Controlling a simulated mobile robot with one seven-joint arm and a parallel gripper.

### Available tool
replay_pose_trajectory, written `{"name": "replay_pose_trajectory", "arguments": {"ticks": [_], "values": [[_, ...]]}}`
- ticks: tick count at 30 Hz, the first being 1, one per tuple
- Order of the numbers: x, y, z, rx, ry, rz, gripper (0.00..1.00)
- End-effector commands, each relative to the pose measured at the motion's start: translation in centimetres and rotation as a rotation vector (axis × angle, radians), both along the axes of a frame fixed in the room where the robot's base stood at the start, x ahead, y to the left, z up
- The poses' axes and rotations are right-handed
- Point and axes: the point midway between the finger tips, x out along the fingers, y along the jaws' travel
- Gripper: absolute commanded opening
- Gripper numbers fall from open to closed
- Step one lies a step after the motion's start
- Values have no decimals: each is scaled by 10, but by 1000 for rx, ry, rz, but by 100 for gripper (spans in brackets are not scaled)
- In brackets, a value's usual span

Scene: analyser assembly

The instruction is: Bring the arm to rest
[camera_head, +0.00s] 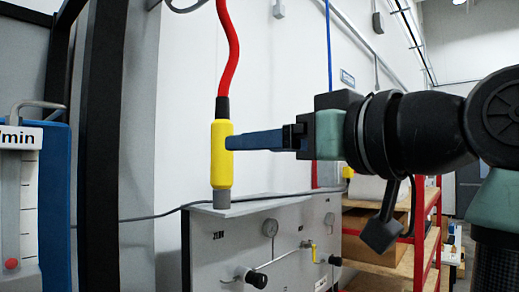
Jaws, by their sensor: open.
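My gripper (232,142) reaches in from the right, roughly level, with long blue fingers. It is open. The fingertips are at the upper half of a yellow cylindrical connector (221,171), and the visible finger overlaps its right side. Whether they touch it I cannot tell; the other finger is not distinct. The connector stands upright, with a red hose (231,50) rising from its black top sleeve. Its lower end meets a grey fitting (221,199) at the top of a grey panel (225,245). My arm fills the right side of the view.
The panel carries gauges, black knobs and a small yellow valve handle. A blue-framed flow meter (30,190) and a black upright post (103,130) stand at left. A red shelf rack (420,225) with boxes is behind, at lower right. A dark cable runs behind the fitting.

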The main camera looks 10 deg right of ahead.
Motion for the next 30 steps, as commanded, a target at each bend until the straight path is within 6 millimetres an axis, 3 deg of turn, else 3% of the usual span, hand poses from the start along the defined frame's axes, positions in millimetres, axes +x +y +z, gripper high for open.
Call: {"name": "replay_pose_trajectory", "arguments": {"ticks": [11, 18, 20, 23, 30], "values": [[1, 0, 0, 1, 0, 0, 72], [24, 25, -48, 87, -151, -152, 72], [23, 35, -62, 112, -226, -208, 72], [8, 54, -79, 142, -361, -291, 72], [-67, 90, -101, 181, -666, -411, 72]]}}
